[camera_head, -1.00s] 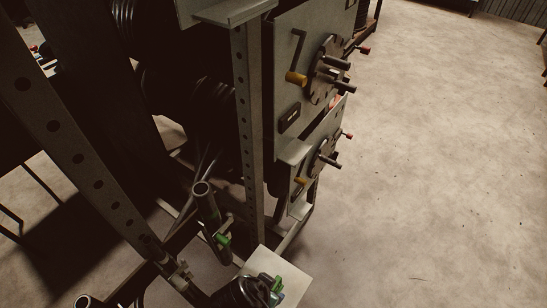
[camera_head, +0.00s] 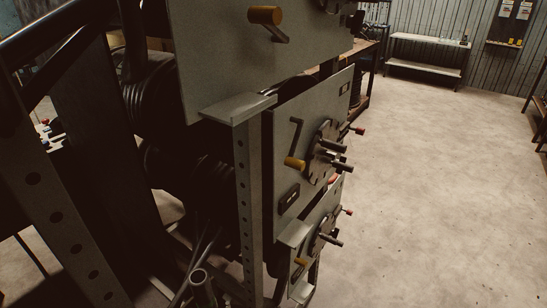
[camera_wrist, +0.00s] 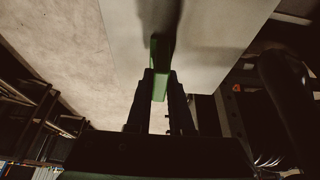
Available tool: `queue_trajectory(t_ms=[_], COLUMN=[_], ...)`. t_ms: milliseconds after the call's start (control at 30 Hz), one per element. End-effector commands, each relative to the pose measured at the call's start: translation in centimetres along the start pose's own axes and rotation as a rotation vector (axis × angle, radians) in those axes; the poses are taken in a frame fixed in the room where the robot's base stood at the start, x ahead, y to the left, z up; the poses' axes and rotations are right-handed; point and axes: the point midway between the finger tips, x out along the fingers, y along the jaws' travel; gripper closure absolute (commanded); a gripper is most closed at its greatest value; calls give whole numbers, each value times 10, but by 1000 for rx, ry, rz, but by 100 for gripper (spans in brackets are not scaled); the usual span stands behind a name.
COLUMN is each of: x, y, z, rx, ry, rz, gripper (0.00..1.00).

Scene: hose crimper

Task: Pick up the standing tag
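In the wrist view a green piece, which looks like the standing tag (camera_wrist: 160,84), is between the two black fingers of my gripper (camera_wrist: 161,88). It stands out against a pale flat plate (camera_wrist: 225,35). The fingertips lie close on either side of the tag. I cannot tell whether they press on it or leave a small gap. The tag's far end is dark and partly in shadow. Neither the tag nor my gripper shows in the head view.
In the head view, a rack with a perforated upright (camera_head: 245,190) and grey panels (camera_head: 310,130) carrying yellow-handled cranks (camera_head: 265,15) fills the left and middle. Open concrete floor (camera_head: 430,190) lies to the right. A shelf bench (camera_head: 430,55) stands at the back.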

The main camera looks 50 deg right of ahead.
Motion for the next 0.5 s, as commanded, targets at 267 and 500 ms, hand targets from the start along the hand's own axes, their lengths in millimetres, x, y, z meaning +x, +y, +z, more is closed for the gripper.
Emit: queue_trajectory(t_ms=[267, 500], x=[0, -2], y=[0, 0], z=[0, -1], rx=[0, 0], ry=[0, 0], rz=[0, 0], gripper=[100, 100])
